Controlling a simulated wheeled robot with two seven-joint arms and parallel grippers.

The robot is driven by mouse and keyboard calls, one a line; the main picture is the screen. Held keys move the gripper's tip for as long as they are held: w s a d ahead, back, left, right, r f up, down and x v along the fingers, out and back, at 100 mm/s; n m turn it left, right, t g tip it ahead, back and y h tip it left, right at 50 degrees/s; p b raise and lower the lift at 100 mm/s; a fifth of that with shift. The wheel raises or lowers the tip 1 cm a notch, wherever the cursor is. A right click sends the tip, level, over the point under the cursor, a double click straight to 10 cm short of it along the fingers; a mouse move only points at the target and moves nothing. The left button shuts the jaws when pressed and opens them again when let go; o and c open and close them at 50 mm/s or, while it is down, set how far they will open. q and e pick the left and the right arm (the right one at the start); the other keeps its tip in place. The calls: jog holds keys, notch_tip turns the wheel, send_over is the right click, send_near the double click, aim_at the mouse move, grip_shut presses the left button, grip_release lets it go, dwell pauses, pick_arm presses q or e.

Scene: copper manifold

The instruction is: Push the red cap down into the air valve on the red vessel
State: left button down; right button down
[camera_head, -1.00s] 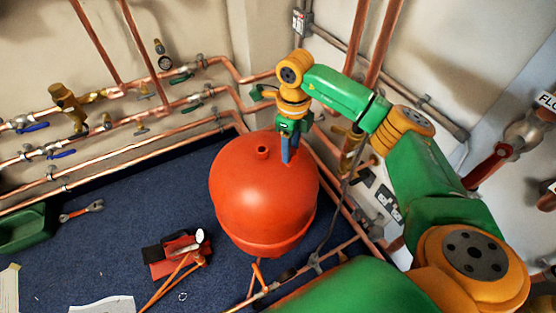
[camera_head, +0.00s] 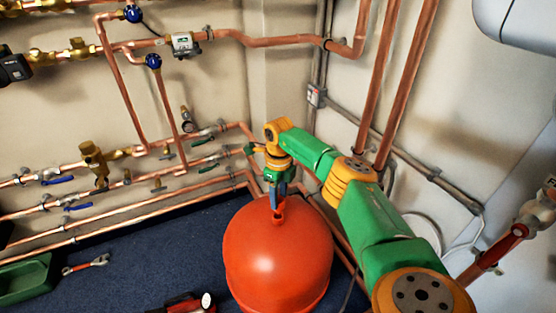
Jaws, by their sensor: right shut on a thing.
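The red vessel (camera_head: 277,262) stands on the blue floor at the lower middle, its domed top facing me. The air valve (camera_head: 278,214) is a short red stub on top of the dome. My left gripper is not in view.
Copper pipes (camera_head: 120,200) with valves run along the wall behind and left of the vessel. Vertical pipes (camera_head: 405,85) rise behind my right arm. A green tray (camera_head: 25,280) and a wrench (camera_head: 86,265) lie on the floor at left.

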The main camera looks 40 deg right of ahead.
dwell(0.3)
jog(key=shift+f+b, duration=1)
jog(key=shift+f, duration=0.4)
jog(key=shift+f+b, duration=0.35)
jog(key=shift+f, duration=0.35)
jog(key=shift+c, duration=1.5)
grip_release()
notch_tip(320, 180, up, 7)
jog(key=shift+r+p, duration=0.1)
jog(key=shift+p, duration=0.5)
